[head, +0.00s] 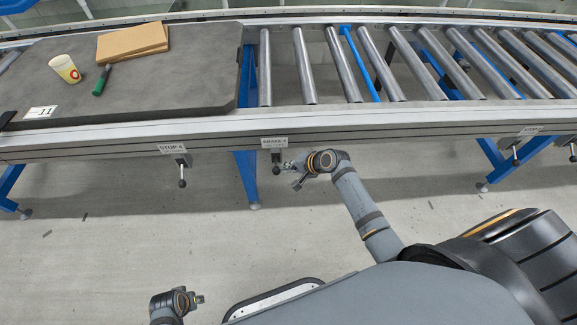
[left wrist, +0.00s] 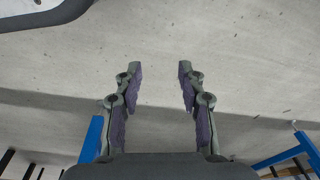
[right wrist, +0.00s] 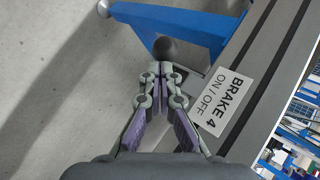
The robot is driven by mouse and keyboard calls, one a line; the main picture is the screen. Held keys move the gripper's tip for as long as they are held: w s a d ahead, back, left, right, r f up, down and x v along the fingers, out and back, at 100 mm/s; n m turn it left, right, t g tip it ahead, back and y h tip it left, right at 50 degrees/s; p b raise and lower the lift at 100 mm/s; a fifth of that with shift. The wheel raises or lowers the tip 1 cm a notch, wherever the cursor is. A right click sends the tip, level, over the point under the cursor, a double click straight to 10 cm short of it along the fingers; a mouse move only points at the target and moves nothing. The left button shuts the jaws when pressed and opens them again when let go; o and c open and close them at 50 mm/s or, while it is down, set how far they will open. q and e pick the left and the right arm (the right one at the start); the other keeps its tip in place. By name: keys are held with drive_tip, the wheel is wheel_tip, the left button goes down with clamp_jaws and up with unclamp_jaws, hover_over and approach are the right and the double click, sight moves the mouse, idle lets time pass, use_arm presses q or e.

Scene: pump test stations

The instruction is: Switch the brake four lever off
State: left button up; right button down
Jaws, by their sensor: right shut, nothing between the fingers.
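The brake four lever (head: 276,158) hangs under its white BRAKE 4 label (head: 274,142) on the conveyor's front rail. The label, reading BRAKE 4 ON / OFF, also shows in the right wrist view (right wrist: 228,103). My right gripper (head: 285,167) is shut and empty, its tips close beside the lever's lower end. In the right wrist view, the lever's dark round knob (right wrist: 165,47) lies just beyond the shut fingertips (right wrist: 160,69); I cannot tell whether they touch. My left gripper (head: 200,299) is low over the floor, its fingers apart and empty in the left wrist view (left wrist: 158,70).
The STOP 4 lever (head: 182,172) hangs to the left on the same rail, and another lever (head: 515,152) is at the right. A blue conveyor leg (head: 246,180) stands behind the brake lever. A tray (head: 200,75) on the rollers carries a cup, a marker and cardboard.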

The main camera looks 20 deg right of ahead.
use_arm(q)
wheel_tip(320, 180, up, 13)
drive_tip(key=d+b, duration=0.2)
drive_tip(key=b, duration=0.1)
drive_tip(key=shift+d+f+h+b, duration=0.15)
drive_tip(key=shift+d+h+b, duration=0.15)
drive_tip(key=shift+d+b, duration=0.1)
use_arm(e)
drive_tip(key=f+t, duration=0.1)
drive_tip(key=s+f+n+t, duration=0.1)
drive_tip(key=f+t, duration=0.1)
drive_tip(key=shift+a, duration=0.2)
drive_tip(key=shift+r, duration=0.1)
use_arm(q)
drive_tip(key=shift+r+p, duration=0.9)
use_arm(e)
drive_tip(key=shift+r, duration=0.7)
